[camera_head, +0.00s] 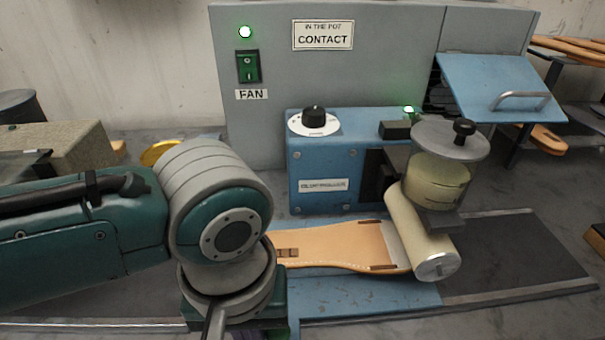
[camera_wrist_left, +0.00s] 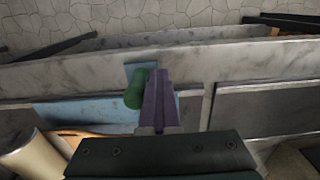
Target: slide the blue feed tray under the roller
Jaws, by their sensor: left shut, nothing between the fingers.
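The blue feed tray (camera_head: 395,298) lies on the bench in front of the blue machine, with a tan sole (camera_head: 335,245) on it. The cream roller (camera_head: 420,232) sits over the tray's right part, and the sole's right end reaches the roller. In the left wrist view the tray (camera_wrist_left: 80,112) shows left of my left gripper (camera_wrist_left: 157,75). Its purple fingers are shut with nothing between them. A green knob (camera_wrist_left: 135,88) is right beside the fingers; I cannot tell whether they touch. In the head view my arm hides the tray's left end. My right gripper is not in view.
A glue pot (camera_head: 440,175) stands above the roller. The blue machine housing (camera_head: 345,165) with a dial (camera_head: 314,118) is behind the tray. A dark track (camera_head: 520,255) extends clear to the right. A grey cabinet (camera_head: 390,70) stands behind.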

